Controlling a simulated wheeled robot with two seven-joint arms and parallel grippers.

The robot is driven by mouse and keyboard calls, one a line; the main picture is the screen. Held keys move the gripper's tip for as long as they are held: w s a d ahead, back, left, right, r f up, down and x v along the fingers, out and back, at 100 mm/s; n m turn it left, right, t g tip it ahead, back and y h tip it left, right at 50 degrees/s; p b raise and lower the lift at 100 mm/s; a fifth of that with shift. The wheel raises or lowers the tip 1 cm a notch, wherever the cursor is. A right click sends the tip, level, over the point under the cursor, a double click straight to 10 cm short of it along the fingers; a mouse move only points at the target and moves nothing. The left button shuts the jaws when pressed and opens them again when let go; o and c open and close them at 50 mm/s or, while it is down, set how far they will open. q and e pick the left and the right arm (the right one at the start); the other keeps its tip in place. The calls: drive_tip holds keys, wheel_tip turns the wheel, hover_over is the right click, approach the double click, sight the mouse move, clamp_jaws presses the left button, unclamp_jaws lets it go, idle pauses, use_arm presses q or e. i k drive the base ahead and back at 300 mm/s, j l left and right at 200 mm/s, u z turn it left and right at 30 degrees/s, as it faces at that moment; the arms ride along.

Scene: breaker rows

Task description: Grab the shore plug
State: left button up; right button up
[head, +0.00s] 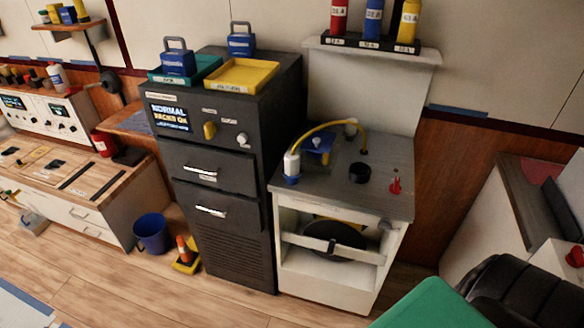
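The likely shore plug (292,164) is a white cylinder with a blue base, standing upright at the left front of the grey top of a white cabinet (292,283). A yellow cable (318,127) arcs from it towards the back of that top. A blue fitting with a yellow part (319,146) sits just behind the plug. No label on the plug can be read. Neither of my grippers shows in the head view, and nothing touches the plug.
A dark cabinet (240,245) with drawers stands left of the white one, carrying a teal tray (203,78) and a yellow tray (259,88). A blue bin (151,233) stands on the floor. A green surface (425,306) and black padded object (520,292) fill the lower right.

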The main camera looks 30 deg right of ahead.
sight(292, 173)
drive_tip(key=i, duration=0.3)
drive_tip(key=i+z, duration=0.3)
drive_tip(key=i, duration=0.15)
drive_tip(key=i+j+z, duration=0.15)
drive_tip(key=i+z, duration=0.15)
drive_tip(key=i, duration=0.15)
